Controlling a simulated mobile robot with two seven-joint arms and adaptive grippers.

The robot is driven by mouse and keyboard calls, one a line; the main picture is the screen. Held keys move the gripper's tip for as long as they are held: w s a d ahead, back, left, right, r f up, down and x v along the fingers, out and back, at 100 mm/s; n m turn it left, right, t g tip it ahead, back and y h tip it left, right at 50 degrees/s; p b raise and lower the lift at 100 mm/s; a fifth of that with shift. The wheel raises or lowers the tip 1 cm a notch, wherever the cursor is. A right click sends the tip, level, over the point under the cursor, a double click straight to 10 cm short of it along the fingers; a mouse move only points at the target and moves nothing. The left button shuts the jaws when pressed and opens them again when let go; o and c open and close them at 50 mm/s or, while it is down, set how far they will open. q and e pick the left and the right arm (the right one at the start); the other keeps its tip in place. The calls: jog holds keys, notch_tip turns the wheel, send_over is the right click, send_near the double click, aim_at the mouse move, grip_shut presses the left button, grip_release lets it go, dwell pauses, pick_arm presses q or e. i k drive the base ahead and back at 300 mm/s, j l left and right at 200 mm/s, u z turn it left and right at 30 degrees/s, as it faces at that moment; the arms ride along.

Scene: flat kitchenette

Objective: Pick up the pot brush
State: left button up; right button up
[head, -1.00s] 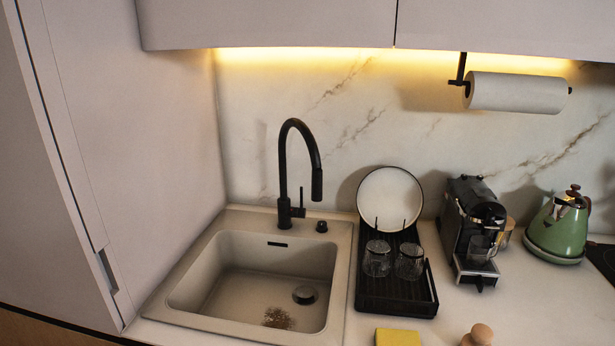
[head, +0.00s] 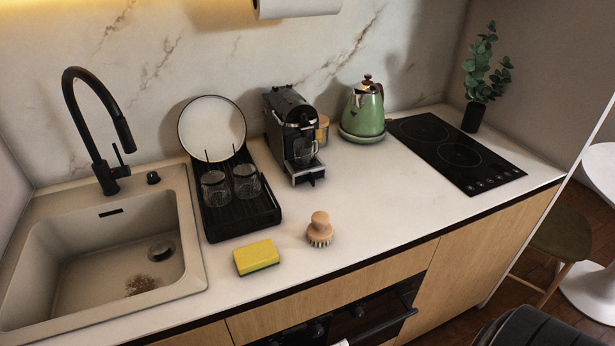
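The pot brush (head: 320,229) stands on the white countertop near its front edge, wooden knob up and bristles down. It is to the right of a yellow sponge (head: 256,257) and apart from it. Neither of my grippers can be made out in the head view. A dark rounded shape at the bottom right edge may be part of my own arm, but I cannot tell.
A black dish rack (head: 240,222) with glasses and a plate stands behind the sponge. The sink (head: 120,248) is at left. A coffee machine (head: 292,135), green kettle (head: 363,112) and black hob (head: 455,150) are further back. Counter (head: 400,208) right of the brush is clear.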

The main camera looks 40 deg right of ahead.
aim_at(320, 229)
jog(key=z, duration=1.15)
